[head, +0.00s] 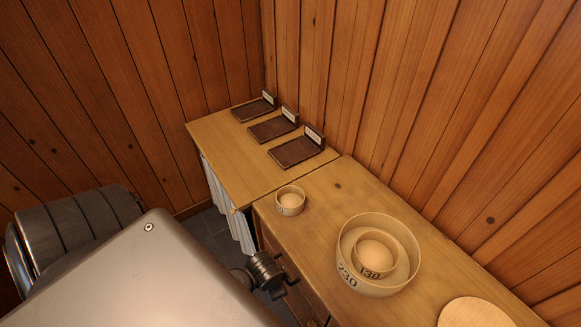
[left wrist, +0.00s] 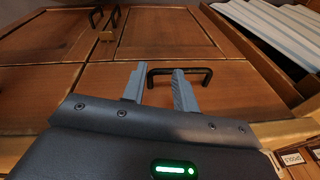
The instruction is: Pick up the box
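Three round, open-topped wooden boxes stand on the counter in the head view. The large box marked 230 (head: 349,240) holds a smaller box marked 130 (head: 391,247) inside it. A small round box (head: 290,203) stands apart at the counter's left end. I cannot tell which one the task means. My left gripper (left wrist: 158,88) is open, its two grey fingers apart at a cabinet front. A black bar handle (left wrist: 180,71) lies partly behind the fingers; I cannot tell whether they touch. No box shows in the left wrist view. My right gripper is out of view.
A pale round disc (head: 474,313) lies on the counter (head: 325,270) at the lower right. Several dark trays with label cards (head: 297,151) sit on the adjoining worktop (head: 232,158). A pale curtain (head: 226,203) hangs below it. Plank walls close in the corner.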

